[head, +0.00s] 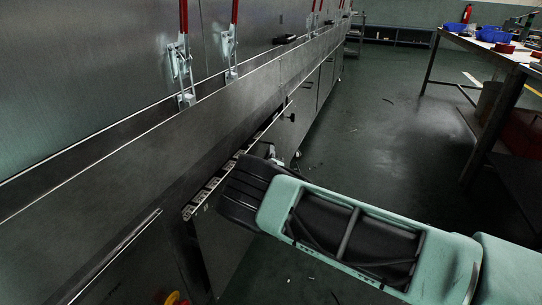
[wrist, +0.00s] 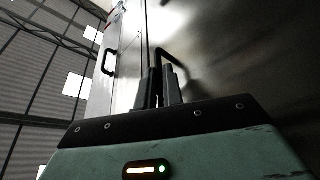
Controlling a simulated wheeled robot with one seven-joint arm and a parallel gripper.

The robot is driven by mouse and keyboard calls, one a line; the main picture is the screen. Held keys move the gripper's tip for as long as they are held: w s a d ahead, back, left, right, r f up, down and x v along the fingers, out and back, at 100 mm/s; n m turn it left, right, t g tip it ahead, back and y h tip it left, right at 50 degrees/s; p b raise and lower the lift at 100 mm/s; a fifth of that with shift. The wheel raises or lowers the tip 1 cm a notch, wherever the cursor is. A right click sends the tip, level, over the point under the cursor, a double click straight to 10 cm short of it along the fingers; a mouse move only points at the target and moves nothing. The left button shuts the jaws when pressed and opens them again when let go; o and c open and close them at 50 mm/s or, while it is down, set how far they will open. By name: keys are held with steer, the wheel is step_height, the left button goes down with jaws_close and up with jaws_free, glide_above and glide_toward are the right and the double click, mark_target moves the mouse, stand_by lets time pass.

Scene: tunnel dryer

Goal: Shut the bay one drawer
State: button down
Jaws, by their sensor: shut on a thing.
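The bay one drawer (head: 207,194) stands out from the lower side of the steel dryer in the head view, with a dark gap between its slotted top edge and the machine. Its face (wrist: 235,65) fills the right of the wrist view. My gripper (wrist: 161,74) is shut on the black bent drawer handle (wrist: 173,54), at the middle of the wrist view. In the head view my dark wrist and green arm cover the gripper, the handle and part of the drawer face.
The long steel dryer (head: 120,115) runs along the left, with red-handled clamps (head: 182,60) above. Further panels with black handles (head: 291,117) lie beyond the drawer. A workbench (head: 500,55) with blue bins stands at right. The green floor (head: 395,130) between is mostly clear.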

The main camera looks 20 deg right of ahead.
mark_target(259, 152)
steer(key=a, duration=0.1)
steer(key=w+a+b, duration=0.2)
steer(key=shift+f, duration=0.25)
steer(key=shift+w+a+r, duration=0.15)
steer(key=shift+a+r, duration=0.05)
steer(key=shift+r, duration=0.1)
steer(key=c, duration=1.5)
jaws_free()
steer(key=shift+a, duration=0.1)
steer(key=shift+c, duration=0.2)
steer(key=shift+f, duration=0.1)
steer(key=shift+s, duration=0.45)
steer(key=p+v, duration=0.4)
steer(key=v, duration=1.2)
steer(key=shift+s, duration=0.25)
